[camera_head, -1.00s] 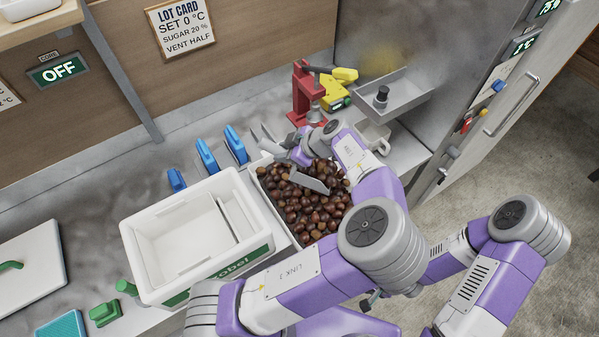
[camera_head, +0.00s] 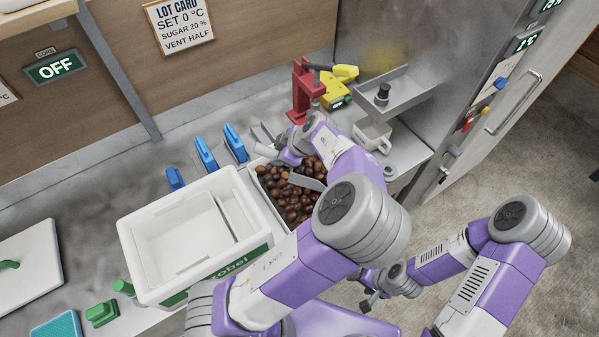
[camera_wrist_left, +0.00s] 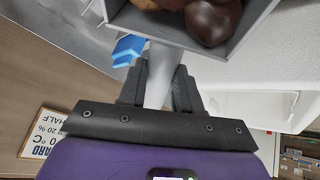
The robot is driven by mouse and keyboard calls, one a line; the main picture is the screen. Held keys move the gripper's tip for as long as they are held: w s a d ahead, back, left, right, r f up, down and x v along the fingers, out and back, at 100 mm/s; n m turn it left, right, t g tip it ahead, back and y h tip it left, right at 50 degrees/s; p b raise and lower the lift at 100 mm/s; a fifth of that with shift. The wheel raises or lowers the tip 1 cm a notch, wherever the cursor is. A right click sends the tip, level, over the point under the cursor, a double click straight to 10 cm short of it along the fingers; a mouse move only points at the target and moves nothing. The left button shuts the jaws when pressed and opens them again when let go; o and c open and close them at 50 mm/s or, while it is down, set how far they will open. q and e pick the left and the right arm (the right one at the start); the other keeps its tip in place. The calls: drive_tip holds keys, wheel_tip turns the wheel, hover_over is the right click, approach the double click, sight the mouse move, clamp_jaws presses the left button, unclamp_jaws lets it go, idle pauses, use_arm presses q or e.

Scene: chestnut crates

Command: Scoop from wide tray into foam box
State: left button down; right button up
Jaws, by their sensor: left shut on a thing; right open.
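The wide tray (camera_head: 268,210) is full of brown chestnuts (camera_head: 292,200), and my left arm covers its right part. My left gripper (camera_head: 291,153) is over the tray's back end, shut on the pale handle (camera_wrist_left: 158,78) of a scoop. The scoop's grey metal edge (camera_head: 307,182) shows among the chestnuts in the head view. In the left wrist view the scoop (camera_wrist_left: 258,30) has several chestnuts (camera_wrist_left: 208,20) in it. The white foam box (camera_head: 140,255) stands left of the tray, open, with no chestnuts visible inside. My right gripper (camera_head: 372,292) is open, low right of the tray, partly hidden.
Blue clips (camera_head: 206,153) stand behind the foam box.

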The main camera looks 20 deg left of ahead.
use_arm(q)
drive_tip(key=shift+s+a+f+h+b, duration=0.1)
drive_tip(key=shift+a+f+h+b, duration=0.35)
drive_tip(key=shift+f, duration=0.25)
drive_tip(key=shift+a+f+h+b, duration=0.3)
drive_tip(key=shift+f+h+b, duration=0.1)
drive_tip(key=shift+f+h, duration=0.25)
drive_tip(key=shift+s+a+f+h+b, duration=0.1)
drive_tip(key=shift+a+f+h+b, duration=0.3)
drive_tip(key=shift+f, duration=0.35)
drive_tip(key=shift+r, duration=0.1)
